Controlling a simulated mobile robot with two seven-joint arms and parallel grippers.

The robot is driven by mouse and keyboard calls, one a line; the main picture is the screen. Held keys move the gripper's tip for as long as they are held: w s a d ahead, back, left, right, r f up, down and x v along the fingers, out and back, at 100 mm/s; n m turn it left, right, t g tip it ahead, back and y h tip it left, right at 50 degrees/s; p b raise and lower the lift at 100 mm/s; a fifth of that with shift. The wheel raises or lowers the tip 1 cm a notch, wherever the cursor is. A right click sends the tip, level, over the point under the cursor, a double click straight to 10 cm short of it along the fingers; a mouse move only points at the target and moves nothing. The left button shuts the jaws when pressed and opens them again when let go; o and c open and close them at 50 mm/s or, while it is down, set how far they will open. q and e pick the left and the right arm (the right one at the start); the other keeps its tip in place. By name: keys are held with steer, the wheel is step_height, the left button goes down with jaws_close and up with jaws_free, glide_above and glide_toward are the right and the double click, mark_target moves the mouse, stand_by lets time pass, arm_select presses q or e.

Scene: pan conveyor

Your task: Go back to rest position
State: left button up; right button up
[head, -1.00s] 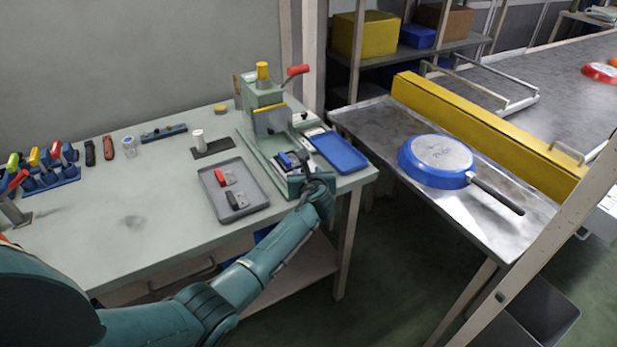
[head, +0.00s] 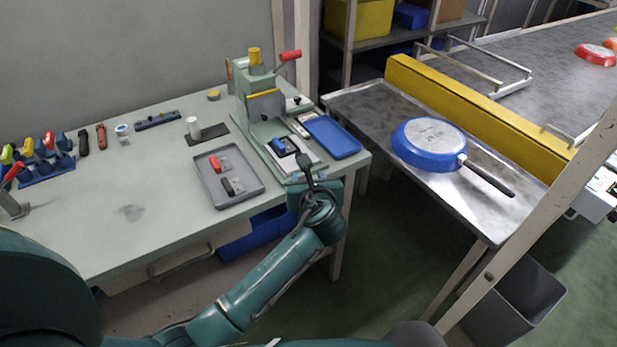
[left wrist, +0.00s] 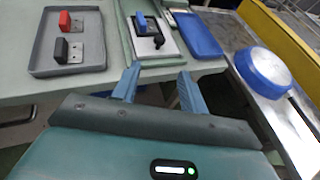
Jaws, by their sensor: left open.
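My left gripper (head: 307,172) is at the front edge of the workbench (head: 130,212), in front of the green press (head: 262,110). In the left wrist view its two blue fingers (left wrist: 157,82) are apart with nothing between them. A blue-handled piece (head: 280,143) sits on a plate on the press base, beyond the fingertips. It also shows in the left wrist view (left wrist: 142,22), clear of the fingers. The right gripper is not in view.
A grey tray (head: 254,191) holds a red piece (head: 217,163) and a black piece (head: 229,185). A blue tray (head: 332,137) lies right of the press. A blue pan (head: 428,148) rests upside down on the metal side table (head: 358,105). Open floor lies between the tables.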

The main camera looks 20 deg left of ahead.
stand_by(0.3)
arm_select(q)
steer(key=s+d+f+n+g+h, duration=0.2)
steer(key=s+f+n+h, duration=0.3)
steer(key=s+f+n, duration=0.65)
steer(key=s+f+n+h, duration=0.2)
steer(key=s+n+h, duration=0.2)
steer(key=s+n, duration=1)
steer(key=shift+s+n, duration=0.2)
steer(key=shift+n, duration=1.05)
steer(key=shift+f, duration=0.15)
